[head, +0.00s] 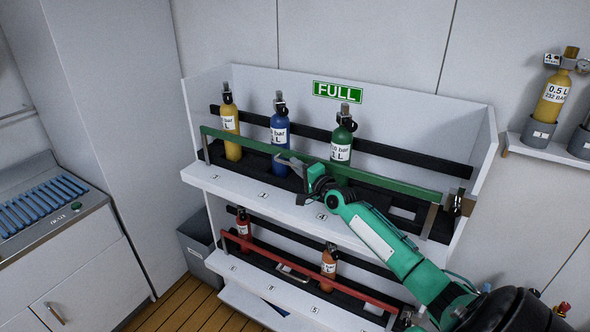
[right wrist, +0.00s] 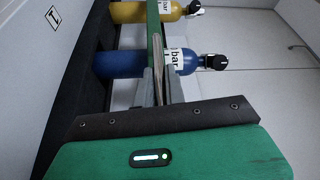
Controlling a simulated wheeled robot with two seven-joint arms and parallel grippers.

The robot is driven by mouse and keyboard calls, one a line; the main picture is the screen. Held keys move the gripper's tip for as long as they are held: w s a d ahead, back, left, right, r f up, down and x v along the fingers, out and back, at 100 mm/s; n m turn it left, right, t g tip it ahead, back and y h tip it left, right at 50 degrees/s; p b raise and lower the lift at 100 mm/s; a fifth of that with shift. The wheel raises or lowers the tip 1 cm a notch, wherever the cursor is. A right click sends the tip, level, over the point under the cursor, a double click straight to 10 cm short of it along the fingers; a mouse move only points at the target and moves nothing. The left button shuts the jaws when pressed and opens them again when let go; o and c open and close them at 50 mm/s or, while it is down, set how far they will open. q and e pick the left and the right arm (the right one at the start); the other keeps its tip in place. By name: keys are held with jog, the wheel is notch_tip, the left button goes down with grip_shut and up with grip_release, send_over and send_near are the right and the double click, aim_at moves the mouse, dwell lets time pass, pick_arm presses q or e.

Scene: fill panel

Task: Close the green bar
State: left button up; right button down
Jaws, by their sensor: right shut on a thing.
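The green bar (head: 235,138) runs across the front of the upper shelf, in front of the yellow, blue and green bottles, on a grey bracket at each end. Its grey handle (head: 290,158) sits near its middle. My right gripper (head: 297,166) is shut on this handle. In the right wrist view the fingers (right wrist: 160,88) close around the handle (right wrist: 158,65), with the green bar (right wrist: 153,25) running up beyond. Whether the bar is latched at its right end cannot be told. My left gripper is not in view.
The upper shelf (head: 258,196) holds a yellow bottle (head: 230,125), a blue bottle (head: 279,132) and a green bottle (head: 342,138). A red bar (head: 262,255) crosses the lower shelf before red and orange bottles. A wall shelf (head: 540,149) stands at right, a counter at left.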

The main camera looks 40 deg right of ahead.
jog(key=shift+d+r, duration=0.15)
jog(key=shift+r, duration=0.05)
jog(key=c, duration=1.9)
grip_release()
jog(key=o, duration=0.3)
jog(key=shift+o, duration=0.6)
jog(key=shift+d+f, duration=0.1)
jog(key=shift+f, duration=0.05)
jog(key=shift+s+f, duration=0.15)
jog(key=shift+s, duration=0.35)
jog(key=s+b, duration=0.3)
jog(key=s, duration=0.9)
jog(key=shift+s+f+b, duration=0.3)
jog(key=shift+s+f, duration=0.05)
